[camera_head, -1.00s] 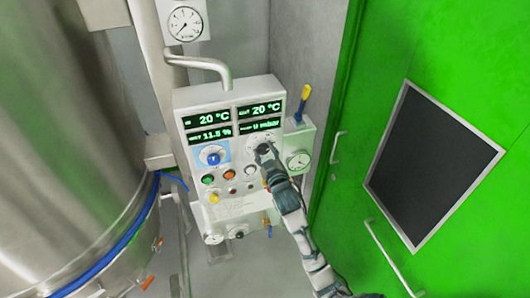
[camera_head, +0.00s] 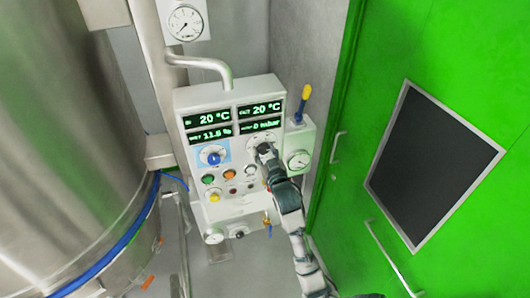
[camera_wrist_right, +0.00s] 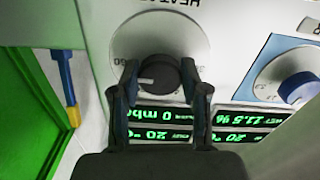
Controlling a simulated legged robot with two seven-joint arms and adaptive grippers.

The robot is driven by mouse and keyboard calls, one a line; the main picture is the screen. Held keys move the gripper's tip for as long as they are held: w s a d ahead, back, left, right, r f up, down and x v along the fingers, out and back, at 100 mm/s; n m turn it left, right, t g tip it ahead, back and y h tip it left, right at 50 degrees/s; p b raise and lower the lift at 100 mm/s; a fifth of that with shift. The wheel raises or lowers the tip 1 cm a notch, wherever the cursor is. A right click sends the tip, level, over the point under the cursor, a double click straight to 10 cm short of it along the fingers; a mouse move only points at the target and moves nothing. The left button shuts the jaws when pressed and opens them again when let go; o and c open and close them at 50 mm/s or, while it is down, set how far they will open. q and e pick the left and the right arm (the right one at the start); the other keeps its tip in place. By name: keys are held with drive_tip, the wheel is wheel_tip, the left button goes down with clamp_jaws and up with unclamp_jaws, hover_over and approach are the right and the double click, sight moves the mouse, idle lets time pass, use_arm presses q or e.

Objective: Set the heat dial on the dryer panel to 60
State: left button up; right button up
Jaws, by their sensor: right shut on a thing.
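The dryer panel (camera_head: 237,150) is a white box with green displays at its top. Its heat dial is a black knob on a round, pale scale plate (camera_head: 256,141), at the upper right of the controls. My right gripper (camera_head: 265,153) is at the dial and hides most of it. In the right wrist view the black heat dial (camera_wrist_right: 158,74) sits between the two fingers of my right gripper (camera_wrist_right: 160,78), which is shut on it. A white mark shows on the knob's left side there; the number it points to is not readable. My left gripper is not in view.
A blue dial (camera_head: 213,156) sits left of the heat dial, with several coloured buttons below. A gauge box (camera_head: 299,158) with a yellow-and-blue lever (camera_head: 304,98) is at the panel's right. A steel vessel (camera_head: 60,130) stands left, a green door (camera_head: 440,60) right.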

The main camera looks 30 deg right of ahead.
drive_tip(key=shift+f, duration=0.25)
drive_tip(key=o, duration=1)
drive_tip(key=shift+o, duration=0.7)
drive_tip(key=shift+w, duration=0.2)
drive_tip(key=shift+d+r, duration=0.1)
drive_tip(key=shift+s, duration=0.35)
drive_tip(key=v, duration=1.1)
drive_tip(key=shift+a, duration=0.25)
